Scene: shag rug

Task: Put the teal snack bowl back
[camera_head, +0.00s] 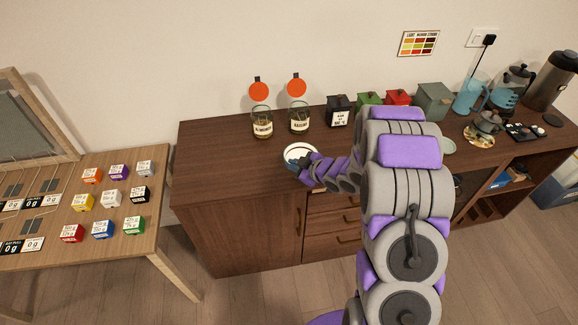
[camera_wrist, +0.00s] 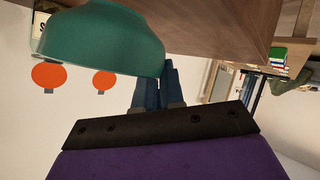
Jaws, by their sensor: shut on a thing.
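The teal bowl (camera_wrist: 100,38) fills the upper left of the wrist view, its smooth outer side showing. My gripper (camera_wrist: 165,68) is shut on its rim, with the dark blue fingers at the bowl's right edge. In the head view my gripper (camera_head: 290,163) is over the front left of the dark wooden sideboard (camera_head: 225,145). A white-rimmed round shape (camera_head: 300,151) is right at the fingers there; I cannot tell whether it is the bowl's inside or a separate dish. Whether the bowl touches the sideboard top is not clear.
Two labelled jars (camera_head: 262,124) (camera_head: 299,121) stand behind, below orange discs. A black tin (camera_head: 339,111), green (camera_head: 369,103) and red boxes (camera_head: 398,97) and coffee gear line the back. A pale green dish (camera_head: 447,146) is right of my arm. The sideboard's left end is clear.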

